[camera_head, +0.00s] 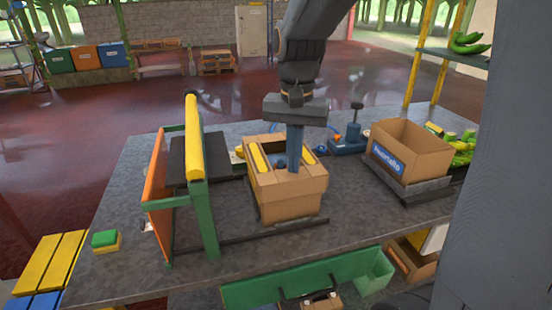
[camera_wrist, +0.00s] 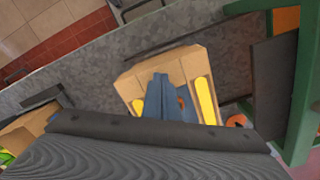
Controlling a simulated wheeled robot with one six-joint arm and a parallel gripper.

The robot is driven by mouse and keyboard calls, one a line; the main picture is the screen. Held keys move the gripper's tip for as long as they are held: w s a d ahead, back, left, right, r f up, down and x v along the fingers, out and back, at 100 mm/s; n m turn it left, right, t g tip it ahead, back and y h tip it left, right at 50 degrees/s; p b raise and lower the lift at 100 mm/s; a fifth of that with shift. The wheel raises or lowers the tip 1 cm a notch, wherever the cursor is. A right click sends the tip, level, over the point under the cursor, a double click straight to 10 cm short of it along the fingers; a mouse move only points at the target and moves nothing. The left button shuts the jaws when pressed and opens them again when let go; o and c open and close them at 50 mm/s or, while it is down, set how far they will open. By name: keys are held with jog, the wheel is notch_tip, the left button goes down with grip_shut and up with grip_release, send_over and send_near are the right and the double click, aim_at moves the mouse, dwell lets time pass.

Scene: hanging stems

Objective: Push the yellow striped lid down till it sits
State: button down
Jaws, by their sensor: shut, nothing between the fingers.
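A cardboard box (camera_head: 290,205) stands on the grey table, with yellow strips (camera_head: 258,157) showing at its top. I take the strips for parts of the striped lid; most of its middle is hidden by my gripper. In the wrist view one strip (camera_wrist: 205,101) lies right of my fingers, inside the box's cardboard rim (camera_wrist: 187,62). My gripper (camera_head: 293,168) is shut and empty, pointing down over the box top. Its blue fingers show in the wrist view (camera_wrist: 160,80). I cannot tell whether the tips touch the lid or how level it lies.
A green frame (camera_head: 206,215) with a yellow bar (camera_head: 193,140) and an orange panel (camera_head: 158,190) stands close left of the box. An open carton (camera_head: 410,150) is to the right, near yellow and green produce (camera_head: 460,148). A blue tool (camera_head: 350,138) stands behind.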

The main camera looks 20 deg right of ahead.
jog(key=shift+f, duration=0.6)
jog(key=shift+f+p, duration=0.55)
jog(key=shift+p, duration=0.2)
dwell(3.7)
notch_tip(320, 180, up, 9)
jog(key=p, duration=0.8)
jog(key=shift+p, duration=0.3)
jog(key=s+f+n+t+b, duration=0.1)
jog(key=s+f+n+b, duration=0.5)
jog(key=f, duration=0.8)
jog(key=s, duration=0.3)
jog(key=shift+s, duration=0.2)
jog(key=shift+r, duration=0.1)
